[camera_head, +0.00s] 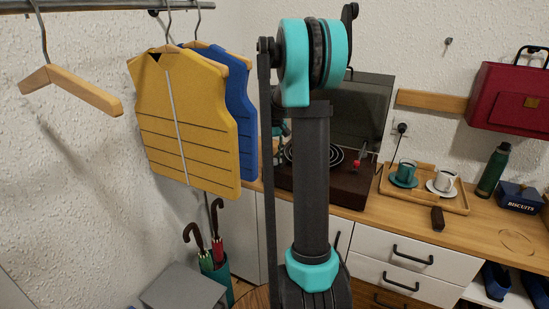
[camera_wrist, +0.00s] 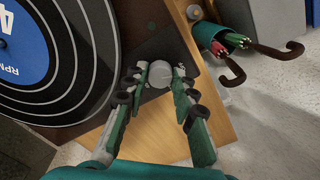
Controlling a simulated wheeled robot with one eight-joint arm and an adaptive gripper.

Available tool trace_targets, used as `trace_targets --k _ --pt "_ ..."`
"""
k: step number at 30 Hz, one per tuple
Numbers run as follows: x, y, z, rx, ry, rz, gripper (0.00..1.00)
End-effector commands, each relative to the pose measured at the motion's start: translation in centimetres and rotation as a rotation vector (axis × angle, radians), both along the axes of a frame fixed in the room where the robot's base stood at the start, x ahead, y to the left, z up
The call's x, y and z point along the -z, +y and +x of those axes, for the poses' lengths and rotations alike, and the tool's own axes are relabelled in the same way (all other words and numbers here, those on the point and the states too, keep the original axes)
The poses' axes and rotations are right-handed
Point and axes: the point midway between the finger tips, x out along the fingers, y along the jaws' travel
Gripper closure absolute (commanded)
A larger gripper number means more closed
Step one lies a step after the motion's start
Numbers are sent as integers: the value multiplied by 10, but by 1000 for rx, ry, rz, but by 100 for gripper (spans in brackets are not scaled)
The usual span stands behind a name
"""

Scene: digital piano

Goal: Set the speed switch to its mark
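The record player (camera_head: 352,191) stands on the wooden counter with its dark lid raised, partly hidden behind my arm. In the wrist view its black platter (camera_wrist: 88,88) with a blue "RPM" label fills the left side. A round grey knob (camera_wrist: 160,74), which looks like the speed switch, sits on the dark deck corner beside the platter. My gripper (camera_wrist: 161,73) is open, with one green fingertip on each side of the knob. I cannot tell whether the fingers touch it. No mark for the switch can be made out. My gripper is not clearly visible in the head view.
A wooden tray (camera_head: 455,203) with two cups is right of the player. A green flask (camera_head: 492,171) and biscuit tin (camera_head: 520,197) stand farther right. An umbrella stand (camera_head: 217,276) is on the floor below the counter's left end. Vests (camera_head: 185,120) hang at left.

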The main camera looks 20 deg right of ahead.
Motion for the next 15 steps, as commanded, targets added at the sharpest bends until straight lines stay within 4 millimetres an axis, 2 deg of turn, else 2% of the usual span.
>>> trace_targets --k 1,4,15 --pt "0 0 0 0 0 0 66" --pt "0 0 0 0 0 0 53" --pt "0 0 0 18 0 0 53"
